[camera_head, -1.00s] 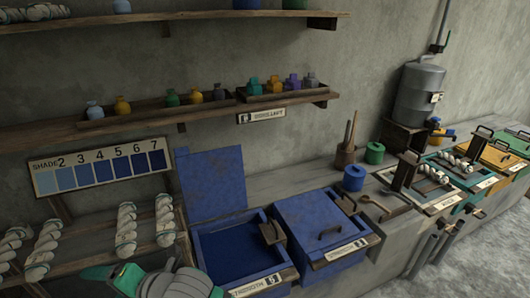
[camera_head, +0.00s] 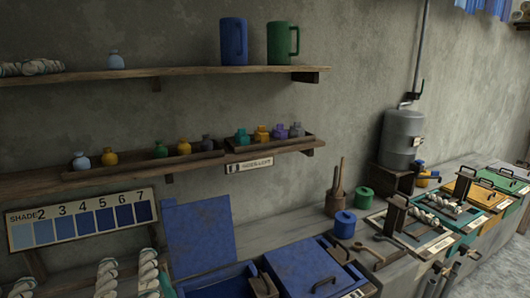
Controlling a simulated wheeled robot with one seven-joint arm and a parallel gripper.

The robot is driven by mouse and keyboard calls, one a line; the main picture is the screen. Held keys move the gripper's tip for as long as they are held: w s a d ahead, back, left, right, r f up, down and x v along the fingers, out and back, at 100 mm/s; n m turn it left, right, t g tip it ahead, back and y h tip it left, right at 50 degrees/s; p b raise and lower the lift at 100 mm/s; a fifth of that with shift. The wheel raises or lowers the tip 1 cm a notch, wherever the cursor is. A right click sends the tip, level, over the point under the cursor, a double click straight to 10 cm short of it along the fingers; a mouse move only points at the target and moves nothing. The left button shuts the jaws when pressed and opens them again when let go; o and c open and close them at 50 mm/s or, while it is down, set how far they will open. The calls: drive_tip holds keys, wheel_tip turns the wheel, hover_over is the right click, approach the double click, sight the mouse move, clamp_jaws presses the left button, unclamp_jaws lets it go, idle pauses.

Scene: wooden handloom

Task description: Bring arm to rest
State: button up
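My gripper is not in view, and its state is hidden. A small teal patch shows at the bottom edge near the left rack; I cannot tell what it is. The task names no other object.
A blue vat with its lid raised (camera_head: 198,238) and a closed blue vat (camera_head: 305,265) stand at the bottom centre. The shade board (camera_head: 82,220) is at left. Bottles line the lower shelf (camera_head: 40,187); two mugs, blue (camera_head: 233,42) and green (camera_head: 281,44), stand above. Teal and yellow vats continue right.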

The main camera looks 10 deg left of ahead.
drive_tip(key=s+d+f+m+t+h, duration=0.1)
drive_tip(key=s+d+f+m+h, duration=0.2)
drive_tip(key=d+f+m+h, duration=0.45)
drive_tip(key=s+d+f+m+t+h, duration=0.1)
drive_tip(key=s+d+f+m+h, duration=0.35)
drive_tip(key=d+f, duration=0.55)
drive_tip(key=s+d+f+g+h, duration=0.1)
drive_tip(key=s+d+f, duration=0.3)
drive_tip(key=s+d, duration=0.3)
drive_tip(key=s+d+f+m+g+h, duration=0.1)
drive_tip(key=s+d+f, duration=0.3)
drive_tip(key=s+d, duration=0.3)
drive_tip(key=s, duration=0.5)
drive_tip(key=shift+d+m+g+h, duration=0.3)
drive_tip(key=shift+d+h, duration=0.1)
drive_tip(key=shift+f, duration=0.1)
